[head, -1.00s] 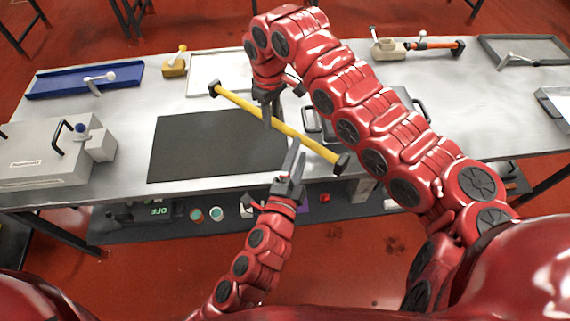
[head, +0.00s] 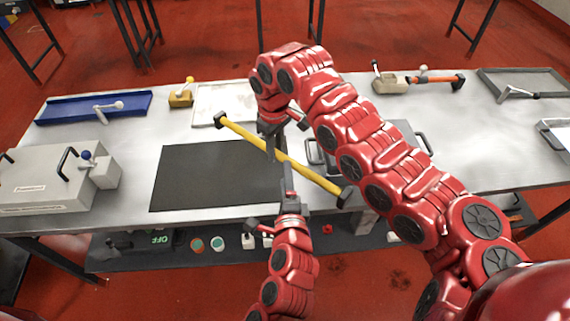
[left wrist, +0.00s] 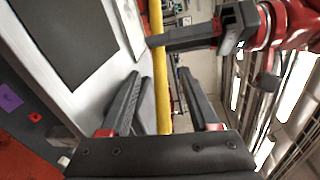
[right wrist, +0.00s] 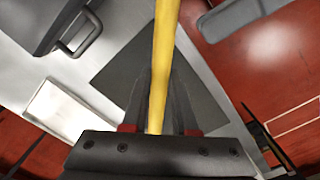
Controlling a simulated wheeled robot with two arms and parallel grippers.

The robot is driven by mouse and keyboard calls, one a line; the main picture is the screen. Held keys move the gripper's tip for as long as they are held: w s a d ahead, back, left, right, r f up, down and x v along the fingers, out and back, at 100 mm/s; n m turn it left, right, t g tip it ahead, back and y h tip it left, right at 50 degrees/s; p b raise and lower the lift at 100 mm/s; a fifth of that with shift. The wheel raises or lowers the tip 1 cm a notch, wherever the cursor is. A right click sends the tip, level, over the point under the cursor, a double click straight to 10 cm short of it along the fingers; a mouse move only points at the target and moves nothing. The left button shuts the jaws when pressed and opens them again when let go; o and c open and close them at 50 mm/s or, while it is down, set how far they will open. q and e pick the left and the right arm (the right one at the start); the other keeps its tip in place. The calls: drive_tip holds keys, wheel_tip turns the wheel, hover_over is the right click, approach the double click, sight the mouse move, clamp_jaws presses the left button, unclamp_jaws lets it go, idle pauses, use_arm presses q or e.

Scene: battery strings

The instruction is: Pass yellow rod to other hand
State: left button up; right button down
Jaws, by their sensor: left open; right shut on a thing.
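The yellow rod (head: 245,135) has black end caps and slants across the head view above the bench, from upper left to lower right. My right gripper (head: 270,145) is shut on the rod near its middle. In the right wrist view the rod (right wrist: 161,70) runs between the closed fingers (right wrist: 158,100). My left gripper (head: 287,175) is just below the rod in the head view, pointing up at it. In the left wrist view the rod (left wrist: 160,75) passes between the two open left fingers (left wrist: 155,100). The left fingers do not press on it.
A black mat (head: 200,180) lies on the grey bench, with a grey box (head: 50,180) on the left. A blue tray (head: 70,110), a yellow block (head: 181,98) and an orange-handled tool (head: 435,79) stand farther back. A grey case is partly hidden behind my right arm.

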sight(285, 158)
use_arm(q)
drive_tip(key=w, duration=0.5)
drive_tip(key=shift+w+d+f, duration=0.1)
drive_tip(key=shift+w+f, duration=0.3)
clamp_jaws()
drive_tip(key=shift+r, duration=0.1)
drive_tip(key=shift+r, duration=0.25)
idle(0.6)
use_arm(e)
drive_tip(key=c, duration=1.1)
unclamp_jaws()
drive_tip(key=shift+c, duration=0.2)
use_arm(q)
drive_tip(key=shift+f, duration=0.1)
use_arm(e)
drive_tip(key=o, duration=0.5)
drive_tip(key=shift+o, duration=0.2)
use_arm(q)
drive_tip(key=shift+f, duration=0.1)
use_arm(e)
drive_tip(key=shift+r, duration=0.1)
